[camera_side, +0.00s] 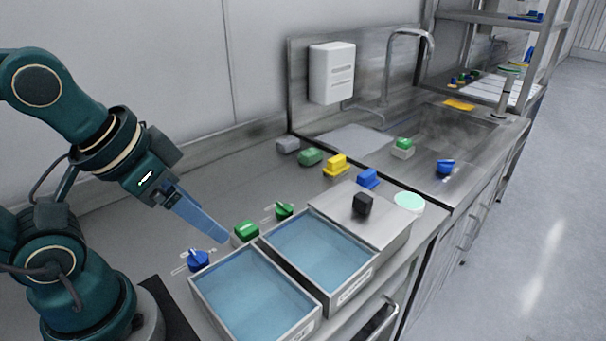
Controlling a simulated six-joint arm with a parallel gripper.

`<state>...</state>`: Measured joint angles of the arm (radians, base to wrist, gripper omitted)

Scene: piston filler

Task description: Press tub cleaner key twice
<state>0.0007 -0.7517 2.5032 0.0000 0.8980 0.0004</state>
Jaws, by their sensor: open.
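A green key on a grey block (245,231) sits on the steel counter behind two tubs of blue liquid, the left tub (207,297) and the right tub (370,276). A second green key on a pale block (403,147) stands near the sink. Lettering is too small to read, so I cannot tell which one is the tub cleaner key. My gripper (222,237) points down to the right with its long blue fingers, open and empty. Its tips appear just left of the nearer green key; I cannot tell their height or whether they touch it.
A blue knob (198,260) and a green knob (284,210) flank the nearer key. A lidded steel box with a black handle (362,204) stands right. Grey, green, yellow and blue blocks line the back. Another blue knob (445,167) is near the sink (450,130).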

